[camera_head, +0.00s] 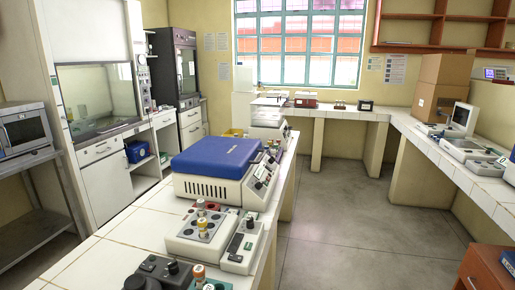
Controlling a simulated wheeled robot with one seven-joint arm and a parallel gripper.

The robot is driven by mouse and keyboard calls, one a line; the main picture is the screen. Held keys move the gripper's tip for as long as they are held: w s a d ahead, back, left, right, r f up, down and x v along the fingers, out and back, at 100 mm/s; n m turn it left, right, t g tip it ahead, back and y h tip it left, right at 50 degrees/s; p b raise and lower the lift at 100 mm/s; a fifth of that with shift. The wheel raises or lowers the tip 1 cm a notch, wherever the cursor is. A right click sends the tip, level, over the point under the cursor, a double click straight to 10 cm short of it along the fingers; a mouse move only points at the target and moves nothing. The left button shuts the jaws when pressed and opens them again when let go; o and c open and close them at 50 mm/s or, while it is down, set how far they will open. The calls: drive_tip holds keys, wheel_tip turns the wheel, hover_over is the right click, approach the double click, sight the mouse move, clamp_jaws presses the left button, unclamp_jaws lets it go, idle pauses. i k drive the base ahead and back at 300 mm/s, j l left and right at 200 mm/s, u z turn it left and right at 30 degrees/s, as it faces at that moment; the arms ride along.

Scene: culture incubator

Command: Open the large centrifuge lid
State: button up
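The large centrifuge (205,190) stands on the white tiled island bench. It has a cream body with vents low on the side facing me and a control panel (264,172) with knobs on its right side. Its blue lid (217,157) lies flat on top and looks closed. My gripper is not in view, and no part of my arm shows.
A small device with bottles (203,234) and a grey-white instrument (242,246) stand close in front of the centrifuge. Dark equipment (162,270) sits at the bench's near end. White equipment (268,122) stands behind. The floor (345,215) right of the bench is clear.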

sight(230, 158)
drive_tip(key=i+l+u, duration=0.35)
drive_tip(key=i+l, duration=0.45)
drive_tip(key=i, duration=0.15)
drive_tip(key=i+l+u, duration=0.35)
drive_tip(key=i+l, duration=0.5)
drive_tip(key=l, duration=0.2)
